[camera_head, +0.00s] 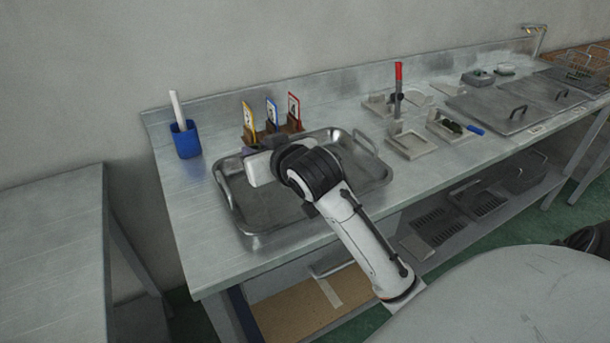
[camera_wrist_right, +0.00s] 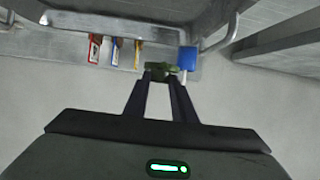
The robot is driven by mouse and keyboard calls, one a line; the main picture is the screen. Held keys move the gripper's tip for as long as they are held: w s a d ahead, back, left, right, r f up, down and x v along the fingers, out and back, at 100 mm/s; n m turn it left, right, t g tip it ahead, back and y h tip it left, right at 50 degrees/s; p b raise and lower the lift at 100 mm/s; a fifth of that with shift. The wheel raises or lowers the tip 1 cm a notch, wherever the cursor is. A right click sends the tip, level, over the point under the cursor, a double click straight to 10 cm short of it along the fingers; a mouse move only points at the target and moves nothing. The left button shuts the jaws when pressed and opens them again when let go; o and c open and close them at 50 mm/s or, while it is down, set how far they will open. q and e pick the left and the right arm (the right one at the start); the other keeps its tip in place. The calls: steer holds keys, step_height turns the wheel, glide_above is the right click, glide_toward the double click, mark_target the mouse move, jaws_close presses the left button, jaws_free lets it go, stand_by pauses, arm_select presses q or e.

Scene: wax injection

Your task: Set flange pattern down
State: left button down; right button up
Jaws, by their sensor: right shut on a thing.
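The flange pattern (camera_wrist_right: 161,67) looks like a small dark green piece, held between the fingertips of my right gripper (camera_wrist_right: 165,76) in the wrist view. In the head view my right arm reaches over the metal tray (camera_head: 355,186), and the gripper's white and black body is at the tray's left back part. The pattern is hidden there behind my wrist. I cannot tell how far it is above the tray or bench. The tray also shows at the top of the wrist view (camera_wrist_right: 120,21). My left gripper is not in view.
Yellow, blue and red cards (camera_head: 271,112) stand in brown holders behind the tray. A blue cup (camera_head: 186,140) with a white stick stands to the left. Square moulds (camera_head: 411,145) and a red-handled tool (camera_head: 398,80) are to the right. The tray's front part looks clear.

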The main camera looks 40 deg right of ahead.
steer(key=d+f, duration=0.2)
steer(key=shift+w+d+f, duration=0.3)
glide_above(272, 196)
step_height(272, 196, down, 4)
steer(key=shift+f+b, duration=0.2)
steer(key=shift+b, duration=0.1)
steer(key=shift+f, duration=2.15)
steer(key=shift+f, duration=0.15)
steer(key=o, duration=1)
steer(key=shift+r, duration=0.2)
steer(key=v, duration=1.2)
steer(key=shift+a, duration=0.2)
